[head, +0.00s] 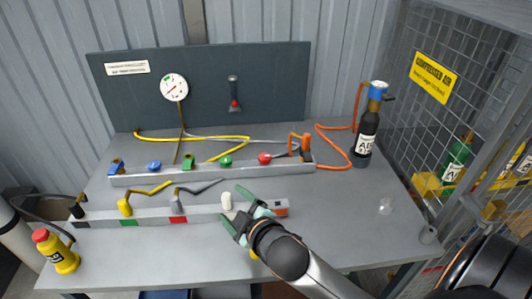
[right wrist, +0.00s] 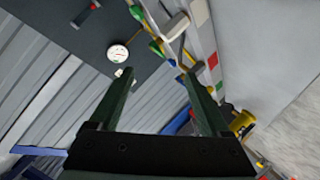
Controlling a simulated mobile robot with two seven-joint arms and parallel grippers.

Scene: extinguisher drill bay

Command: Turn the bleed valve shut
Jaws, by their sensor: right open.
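No part carries a readable bleed valve label. A dark lever with a red spot (head: 234,100) hangs on the grey back panel, right of a round white gauge (head: 173,87). Several small coloured valve-like fittings, including a green one (head: 225,161) and a red one (head: 264,158), sit along the rear rail. My right gripper (head: 236,206) is open over the front rail, beside a white upright piece (head: 226,200). Nothing shows between its fingers in the right wrist view (right wrist: 160,76), where the gauge (right wrist: 117,53) also appears. My left gripper is not in view.
The front rail (head: 200,212) holds yellow and grey bent-handled pieces. A black bottle (head: 366,138) with an orange hose stands at the back right. A yellow bottle (head: 60,252) stands at the front left. A mesh cage (head: 440,110) closes the right side. The bench's right part is mostly clear.

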